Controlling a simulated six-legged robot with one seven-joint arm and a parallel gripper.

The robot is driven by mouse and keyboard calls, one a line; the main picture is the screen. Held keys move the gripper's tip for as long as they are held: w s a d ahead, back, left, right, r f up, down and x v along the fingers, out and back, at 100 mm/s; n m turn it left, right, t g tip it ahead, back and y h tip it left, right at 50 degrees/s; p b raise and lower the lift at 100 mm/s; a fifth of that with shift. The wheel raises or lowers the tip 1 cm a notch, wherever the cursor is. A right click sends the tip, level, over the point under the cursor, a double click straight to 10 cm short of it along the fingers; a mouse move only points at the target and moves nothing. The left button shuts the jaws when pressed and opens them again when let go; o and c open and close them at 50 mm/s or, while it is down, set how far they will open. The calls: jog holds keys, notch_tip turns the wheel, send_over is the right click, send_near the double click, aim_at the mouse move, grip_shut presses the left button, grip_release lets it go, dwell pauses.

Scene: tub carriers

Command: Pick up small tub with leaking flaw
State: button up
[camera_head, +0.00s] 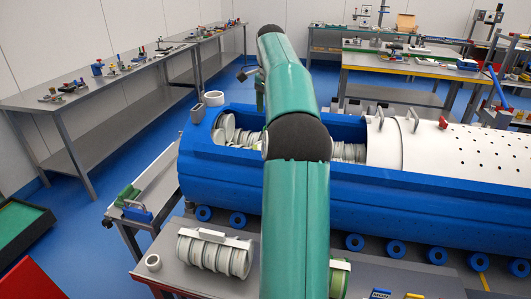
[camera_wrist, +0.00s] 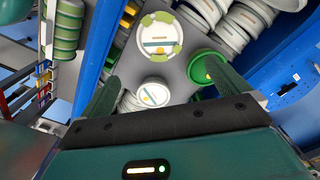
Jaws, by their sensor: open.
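My gripper (camera_wrist: 162,72) is open and empty, its two dark green fingers spread wide in the wrist view. Between and beyond the fingertips are round lids or tub ends: a larger white one with green rim segments (camera_wrist: 158,27), and a smaller white one (camera_wrist: 152,93) with a yellow spot, near the left finger. A green round piece (camera_wrist: 198,70) is partly hidden behind the right finger. I cannot tell which is the small tub with the leaking flaw. In the head view, my arm hides part of the scene, and the gripper is not clear there.
A long blue machine (camera_head: 222,182) holds pale ribbed tubs (camera_head: 240,137) in its open trough, with a white perforated drum (camera_head: 465,155) at right. A ribbed pale carrier (camera_head: 200,254) and a white ring (camera_head: 153,262) lie on the front table. Cluttered benches (camera_head: 95,100) stand behind.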

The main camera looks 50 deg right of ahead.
notch_tip(320, 180, down, 8)
jog(key=shift+w+a+r, duration=0.1)
jog(key=f, duration=0.5)
jog(key=shift+w+a, duration=0.2)
jog(key=shift+a, duration=0.1)
jog(key=c, duration=1.1)
